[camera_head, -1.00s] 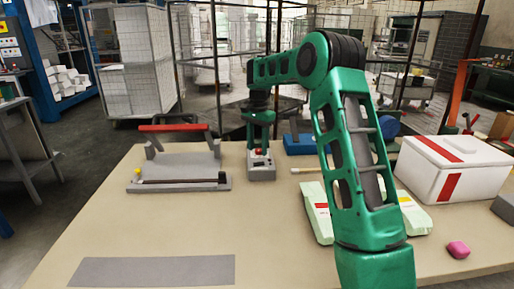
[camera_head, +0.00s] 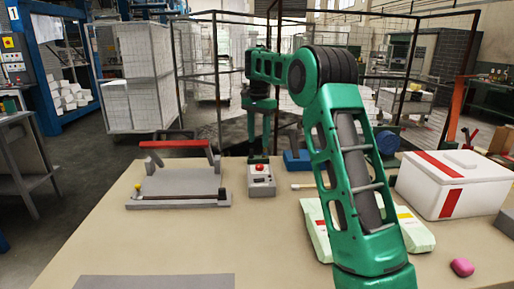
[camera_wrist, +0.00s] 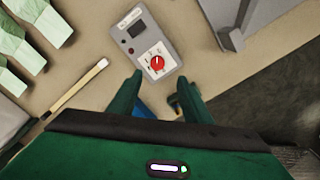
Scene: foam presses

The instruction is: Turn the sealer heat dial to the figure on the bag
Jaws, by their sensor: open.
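The grey control box (camera_head: 262,187) with a red heat dial (camera_head: 260,168) stands on the table right of the sealer (camera_head: 180,184), which has a red-handled bar. In the wrist view the box (camera_wrist: 135,35) shows a dark window and the red dial (camera_wrist: 157,64) on a white marked face; its figures are too small to read. My gripper (camera_head: 258,156) is open and empty, beyond the dial in the head view. In the wrist view my gripper (camera_wrist: 160,80) has its fingertips near the dial, apart from it. Pale green bags (camera_head: 318,226) lie partly behind my arm; no figure is readable.
A white box (camera_head: 455,190) with red stripes and a pink lump (camera_head: 462,267) are at the right. A blue object (camera_head: 297,160) stands behind the control box. A wooden stick (camera_wrist: 78,86) lies beside the box. A grey mat (camera_head: 155,282) lies at the front.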

